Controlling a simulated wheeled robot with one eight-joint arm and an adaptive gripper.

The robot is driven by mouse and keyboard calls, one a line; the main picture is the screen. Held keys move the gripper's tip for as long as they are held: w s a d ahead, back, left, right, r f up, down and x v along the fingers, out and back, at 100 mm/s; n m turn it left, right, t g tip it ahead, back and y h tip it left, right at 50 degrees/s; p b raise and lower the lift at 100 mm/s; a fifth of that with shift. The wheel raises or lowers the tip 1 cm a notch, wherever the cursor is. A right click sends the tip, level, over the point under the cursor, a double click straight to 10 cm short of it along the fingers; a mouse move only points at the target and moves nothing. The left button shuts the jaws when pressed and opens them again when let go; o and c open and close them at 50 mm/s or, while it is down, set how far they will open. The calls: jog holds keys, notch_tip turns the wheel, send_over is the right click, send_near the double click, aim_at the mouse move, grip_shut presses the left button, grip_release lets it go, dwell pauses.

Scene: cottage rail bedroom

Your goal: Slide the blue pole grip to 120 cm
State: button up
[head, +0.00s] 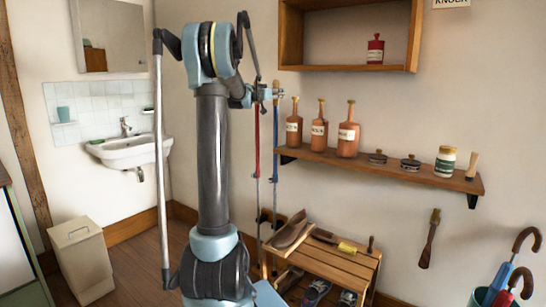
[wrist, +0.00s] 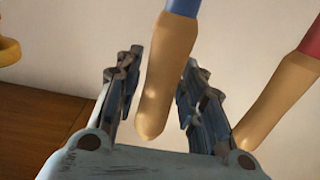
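The blue pole (head: 276,135) stands upright near the wall, beside the red pole (head: 257,140), just right of my arm. In the wrist view a tan grip (wrist: 165,85) with a blue shaft (wrist: 183,6) lies between the fingers of my gripper (wrist: 163,95). The fingers are open, with a clear gap on the left; I cannot tell whether the right finger touches the grip. A second tan grip (wrist: 275,100) with a red shaft (wrist: 312,42) is just right of the right finger. In the head view my gripper (head: 268,92) is small, near the pole tops. No centimetre marks are readable.
A wall shelf (head: 400,172) with bottles and jars is right of the poles. A slatted bench (head: 345,262) with shoes stands below it. Umbrellas (head: 515,270) stand at the far right. A sink (head: 130,151) and bin (head: 80,262) are at the left.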

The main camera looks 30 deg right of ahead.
jog(key=o, duration=0.3)
jog(key=v, duration=1)
dwell(0.6)
dwell(0.4)
jog(key=s+a+f+n+g+y, duration=0.2)
jog(key=s+a+f+n+y, duration=0.5)
jog(key=s+a+f, duration=1.3)
jog(key=s+a+f+n+g+y, duration=0.2)
jog(key=s+a+f+n+y, duration=0.4)
jog(key=s+a+f, duration=1.4)
jog(key=a+f+y, duration=0.1)
jog(key=a+y, duration=0.2)
jog(key=a, duration=0.4)
jog(key=shift+a+n+g+y, duration=0.2)
jog(key=shift+n+g+y, duration=0.1)
jog(key=shift+n, duration=0.1)
jog(key=shift+f, duration=0.15)
